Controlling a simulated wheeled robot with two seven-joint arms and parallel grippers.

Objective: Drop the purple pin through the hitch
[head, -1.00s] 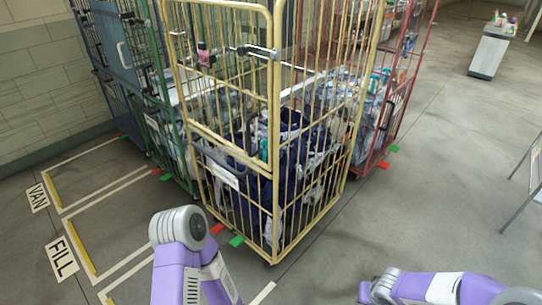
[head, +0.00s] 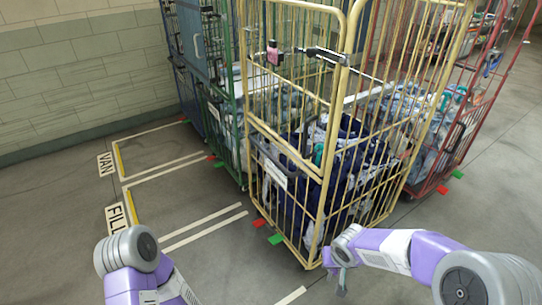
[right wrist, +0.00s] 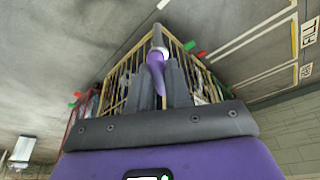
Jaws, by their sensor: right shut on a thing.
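In the right wrist view, my right gripper (right wrist: 163,88) is shut on a purple pin (right wrist: 156,66), which sticks out beyond the dark fingers with a pale metallic end. In the head view, the lower end of my right arm (head: 343,282) is in front of the yellow cage, low in the picture; the pin cannot be made out there. My left arm shows at the lower left, but its gripper is out of view. I cannot identify the hitch for certain. A metal bar (head: 325,54) with a pink fitting (head: 273,53) crosses the yellow cage's upper front.
The yellow cage (head: 333,187) holds dark blue and pale cloth. Green (head: 241,115) and red (head: 462,130) cages stand beside it. Red and green floor marks lie near their feet. The floor at the front left, with painted FILL and VAN signs, is clear.

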